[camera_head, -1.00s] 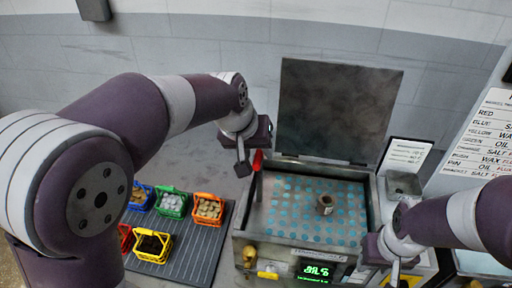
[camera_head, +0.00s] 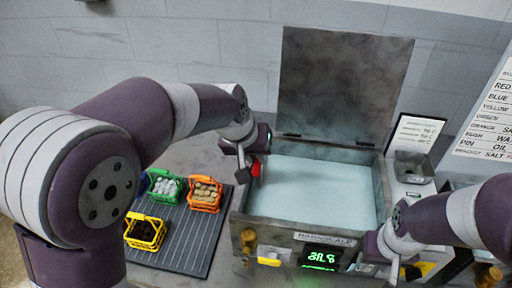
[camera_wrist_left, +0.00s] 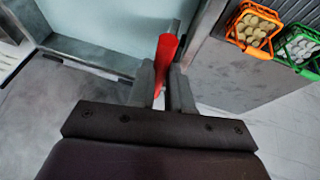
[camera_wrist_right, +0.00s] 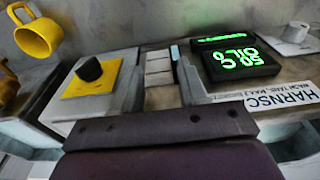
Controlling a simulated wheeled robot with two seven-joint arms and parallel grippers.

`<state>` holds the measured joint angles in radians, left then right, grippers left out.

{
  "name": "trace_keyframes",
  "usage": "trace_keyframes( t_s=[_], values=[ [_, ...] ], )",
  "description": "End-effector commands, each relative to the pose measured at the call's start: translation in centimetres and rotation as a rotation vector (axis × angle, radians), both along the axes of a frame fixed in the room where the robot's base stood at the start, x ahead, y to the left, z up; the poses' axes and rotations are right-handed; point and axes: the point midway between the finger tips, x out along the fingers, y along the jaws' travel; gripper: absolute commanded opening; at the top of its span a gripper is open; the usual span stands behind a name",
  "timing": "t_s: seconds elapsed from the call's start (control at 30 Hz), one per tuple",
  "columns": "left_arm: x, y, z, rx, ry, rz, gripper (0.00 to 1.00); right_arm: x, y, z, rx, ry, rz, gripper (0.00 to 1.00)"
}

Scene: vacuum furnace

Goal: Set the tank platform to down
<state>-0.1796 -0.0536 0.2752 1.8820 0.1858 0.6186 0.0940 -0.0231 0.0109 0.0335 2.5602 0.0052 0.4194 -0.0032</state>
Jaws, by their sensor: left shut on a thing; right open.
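The tank (camera_head: 240,212) is an open metal box with its lid (camera_head: 342,90) raised at the back. Pale bluish liquid (camera_head: 315,195) fills it, and no platform surface shows. A red lever handle (camera_head: 256,168) is at the tank's left side. My left gripper (camera_head: 245,174) is shut on this red handle, which also shows between the fingers in the left wrist view (camera_wrist_left: 166,58). My right gripper (camera_head: 392,272) is open and empty before the tank's front right; in its wrist view the fingers (camera_wrist_right: 160,80) stand apart near the front panel.
A green-lit display (camera_head: 321,257) and a yellow plate with a black knob (camera_wrist_right: 90,70) are on the front panel. Orange (camera_head: 205,195), green (camera_head: 166,187) and yellow (camera_head: 145,232) baskets stand on a ridged mat (camera_head: 190,240) at left. A sign (camera_head: 415,135) stands at right.

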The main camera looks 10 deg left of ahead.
Motion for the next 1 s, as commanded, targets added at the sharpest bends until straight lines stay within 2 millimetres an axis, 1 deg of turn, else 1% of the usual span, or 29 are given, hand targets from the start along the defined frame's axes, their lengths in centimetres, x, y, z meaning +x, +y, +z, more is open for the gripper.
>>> trace_keyframes(
  t_s=[0.03, 0.33, 0.37, 0.4, 0.43, 0.7, 0.77, 0.87, 1.0],
  values=[
    [-0.3, 0.0, -1.7, 0.003, 0.014, -0.002, 0.00, 0.0, 0.0, -1.1, 0.000, 0.000, 0.000, 0.43],
    [-0.4, 0.0, -1.7, 0.004, 0.019, -0.002, 0.00, 0.0, 0.0, -0.8, 0.000, -0.001, 0.000, 0.43],
    [-0.4, 0.0, -1.7, 0.004, 0.019, -0.002, 0.22, 0.0, 0.0, -0.8, 0.000, -0.001, 0.000, 0.43],
    [-0.3, 0.0, -1.7, 0.004, 0.018, -0.002, 0.35, 0.0, 0.0, -0.8, 0.000, -0.001, 0.000, 0.43],
    [-0.3, 0.0, -1.6, 0.003, 0.017, -0.002, 0.44, 0.0, 0.0, -0.8, 0.000, -0.001, 0.000, 0.43],
    [-0.2, 0.0, -1.3, 0.001, 0.008, -0.001, 0.44, 0.0, 0.0, -0.8, 0.000, -0.001, 0.000, 0.43],
    [-0.2, 0.1, -1.0, 0.001, 0.006, -0.001, 0.44, 0.0, 0.0, -0.8, 0.000, -0.001, 0.000, 0.43],
    [-0.8, 0.3, 0.5, -0.001, 0.001, 0.000, 0.44, 0.0, 0.0, -1.0, 0.000, -0.001, 0.000, 0.43],
    [-2.3, 1.1, 4.0, 0.000, 0.000, 0.000, 0.44, 0.0, 0.0, -1.3, 0.000, -0.001, 0.000, 0.43]
  ],
)
